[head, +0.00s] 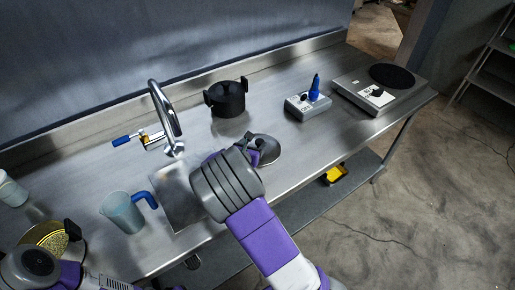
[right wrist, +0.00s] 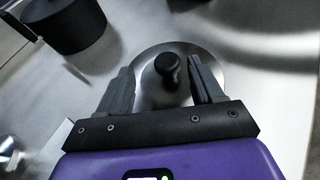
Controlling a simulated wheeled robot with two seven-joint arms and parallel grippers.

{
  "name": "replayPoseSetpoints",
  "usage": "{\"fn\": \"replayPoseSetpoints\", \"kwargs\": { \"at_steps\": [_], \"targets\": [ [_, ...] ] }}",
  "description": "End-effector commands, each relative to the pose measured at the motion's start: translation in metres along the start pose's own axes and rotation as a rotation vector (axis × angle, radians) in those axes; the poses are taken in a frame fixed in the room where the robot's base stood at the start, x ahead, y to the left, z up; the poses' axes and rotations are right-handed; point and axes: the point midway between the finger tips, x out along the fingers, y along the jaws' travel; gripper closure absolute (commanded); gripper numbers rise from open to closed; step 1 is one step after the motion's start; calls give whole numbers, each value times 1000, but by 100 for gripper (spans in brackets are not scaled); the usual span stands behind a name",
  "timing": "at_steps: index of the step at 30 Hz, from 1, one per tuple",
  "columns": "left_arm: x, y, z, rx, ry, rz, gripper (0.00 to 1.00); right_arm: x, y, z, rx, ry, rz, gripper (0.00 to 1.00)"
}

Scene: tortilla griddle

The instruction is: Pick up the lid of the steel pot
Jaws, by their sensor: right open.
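A round steel lid (head: 271,155) with a black knob lies flat on the steel counter, partly hidden by my right arm in the head view. In the right wrist view the lid (right wrist: 150,92) shows with its knob (right wrist: 168,66) upright. My right gripper (right wrist: 160,68) is open, its fingers on either side of the knob with gaps to it. Whether the fingertips are level with the knob I cannot tell. A dark pot (head: 228,100) with side handles stands behind the lid; it also shows in the right wrist view (right wrist: 68,28). My left gripper is not visible.
A faucet (head: 165,115) and sink (head: 180,197) lie left of the lid. A blue-handled pitcher (head: 122,212) stands at the front left. A grey box (head: 307,108) with a blue item and a hotplate (head: 378,95) are to the right. Counter right of the lid is clear.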

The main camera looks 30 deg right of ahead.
Motion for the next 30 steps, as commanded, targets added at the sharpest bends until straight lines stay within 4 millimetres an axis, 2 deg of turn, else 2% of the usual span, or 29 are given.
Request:
{"fn": "replayPoseSetpoints", "kwargs": {
  "at_steps": [10, 14, 20, 30],
  "targets": [
    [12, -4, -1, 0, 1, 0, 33, 48, -9, -3, 0, 0, -3, 34],
    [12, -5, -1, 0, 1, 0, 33, 55, -8, -2, 0, 1, -2, 34],
    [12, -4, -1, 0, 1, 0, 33, 55, -8, -2, 1, 2, -2, 34],
    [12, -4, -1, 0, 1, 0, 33, 55, -8, -2, 1, 2, -2, 86]
  ]
}}
